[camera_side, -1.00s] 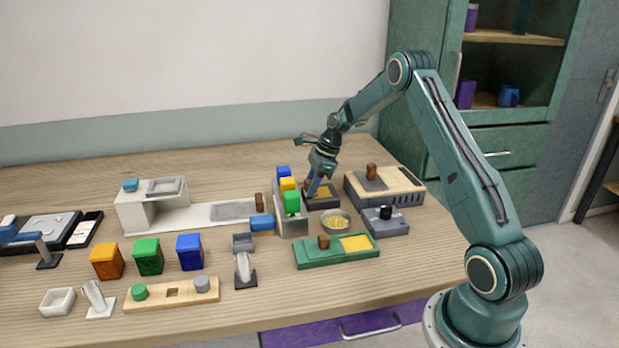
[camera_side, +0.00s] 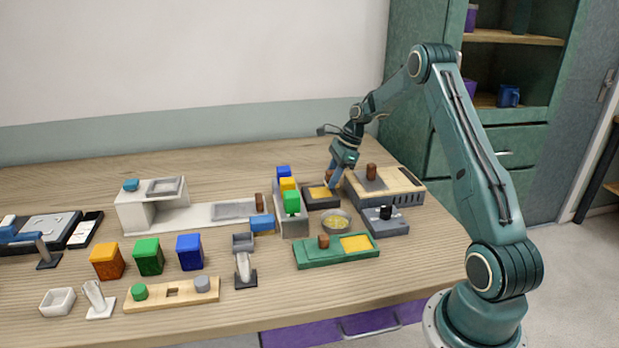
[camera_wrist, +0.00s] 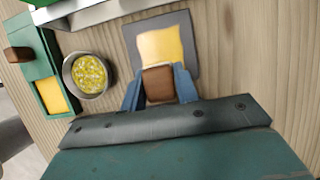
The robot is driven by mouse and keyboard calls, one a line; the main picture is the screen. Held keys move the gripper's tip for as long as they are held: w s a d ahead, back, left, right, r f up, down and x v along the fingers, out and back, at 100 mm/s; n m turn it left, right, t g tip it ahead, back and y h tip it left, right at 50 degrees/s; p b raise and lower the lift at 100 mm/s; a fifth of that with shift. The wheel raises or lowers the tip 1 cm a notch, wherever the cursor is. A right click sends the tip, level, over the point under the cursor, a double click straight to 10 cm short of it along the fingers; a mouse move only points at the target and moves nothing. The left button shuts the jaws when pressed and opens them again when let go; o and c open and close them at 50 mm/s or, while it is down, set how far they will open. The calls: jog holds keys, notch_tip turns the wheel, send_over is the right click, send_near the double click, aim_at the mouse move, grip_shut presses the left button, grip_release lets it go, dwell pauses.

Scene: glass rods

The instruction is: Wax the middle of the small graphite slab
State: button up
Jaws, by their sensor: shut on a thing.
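The small graphite slab (camera_side: 322,204) lies on the table, dark grey with a yellow patch (camera_side: 319,192) over its middle. In the wrist view the slab (camera_wrist: 191,45) has a bare grey border around the yellow patch (camera_wrist: 161,45). My gripper (camera_side: 331,183) is at the slab's right end in the side view. Its blue fingers are shut on a brown block (camera_wrist: 158,85), which overlaps the near edge of the yellow patch in the wrist view. The block's underside is hidden, so I cannot tell whether it touches the slab.
A bowl of yellow bits (camera_side: 336,221) stands in front of the slab. A green tray with a yellow patch (camera_side: 308,262) lies nearer. A rack with coloured blocks (camera_side: 291,226) stands close on the left, a grey-and-wood box (camera_side: 399,194) close on the right.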

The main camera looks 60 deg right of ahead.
jog(key=shift+r, duration=2.95)
